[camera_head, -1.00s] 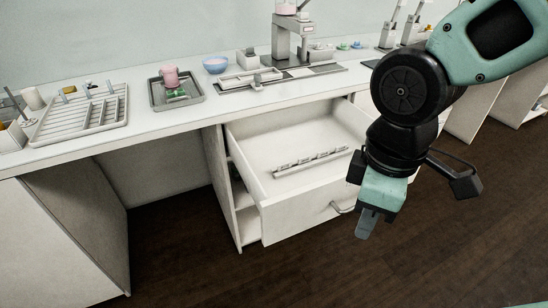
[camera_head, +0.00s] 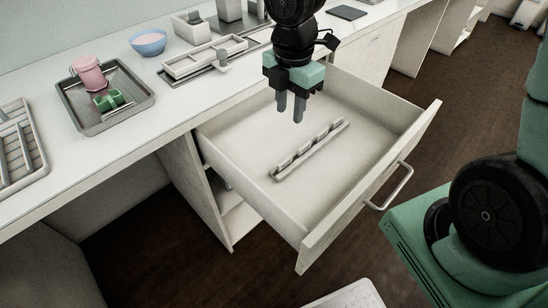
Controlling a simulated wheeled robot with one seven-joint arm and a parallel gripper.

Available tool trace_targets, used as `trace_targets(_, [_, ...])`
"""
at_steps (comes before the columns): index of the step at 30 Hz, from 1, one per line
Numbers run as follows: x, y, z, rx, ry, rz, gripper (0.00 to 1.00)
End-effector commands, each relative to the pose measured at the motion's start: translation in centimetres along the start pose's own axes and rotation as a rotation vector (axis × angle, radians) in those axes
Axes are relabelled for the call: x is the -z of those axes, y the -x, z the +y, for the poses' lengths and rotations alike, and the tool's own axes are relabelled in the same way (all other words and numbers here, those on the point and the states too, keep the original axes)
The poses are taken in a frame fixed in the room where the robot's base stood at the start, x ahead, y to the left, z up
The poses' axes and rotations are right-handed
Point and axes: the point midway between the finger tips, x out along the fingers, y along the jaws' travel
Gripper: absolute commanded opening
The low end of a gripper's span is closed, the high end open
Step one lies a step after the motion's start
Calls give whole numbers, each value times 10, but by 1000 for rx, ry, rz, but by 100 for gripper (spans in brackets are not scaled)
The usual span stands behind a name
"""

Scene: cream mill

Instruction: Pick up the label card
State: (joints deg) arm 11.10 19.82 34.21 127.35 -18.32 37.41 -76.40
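I cannot make out a label card for certain in the head view. A pale strip-like rack (camera_head: 310,150) with several raised segments lies on the floor of the open drawer (camera_head: 365,137). It is too small to tell whether a card is in it. My gripper (camera_head: 291,116) points down over the back part of the drawer, above and behind the rack. Its two dark fingers are apart with nothing seen between them, and it touches nothing that I can see.
The drawer's front with its handle (camera_head: 389,187) sticks out over the dark floor. On the counter stand a grey tray (camera_head: 128,118) with a pink cup (camera_head: 90,74) and a green item (camera_head: 109,101), a blue bowl (camera_head: 148,42) and a pale holder (camera_head: 204,57). The drawer is otherwise mostly bare.

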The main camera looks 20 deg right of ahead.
Motion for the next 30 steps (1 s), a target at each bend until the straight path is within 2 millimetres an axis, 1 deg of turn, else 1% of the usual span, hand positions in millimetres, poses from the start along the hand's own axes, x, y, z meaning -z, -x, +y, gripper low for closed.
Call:
trace_targets(9, [2, -66, -1, 7, 2, 2, 33])
trace_targets(12, [2, -86, -1, 6, 1, 2, 33])
trace_targets(15, [1, -102, -1, 4, 0, 1, 33])
trace_targets(18, [1, -112, 0, 3, 0, 0, 33])
trace_targets(23, [1, -121, 0, 2, -2, 1, 33])
trace_targets(26, [2, -133, 2, 4, 0, 1, 33])
trace_targets(30, [2, -155, 4, 5, -1, 1, 33])
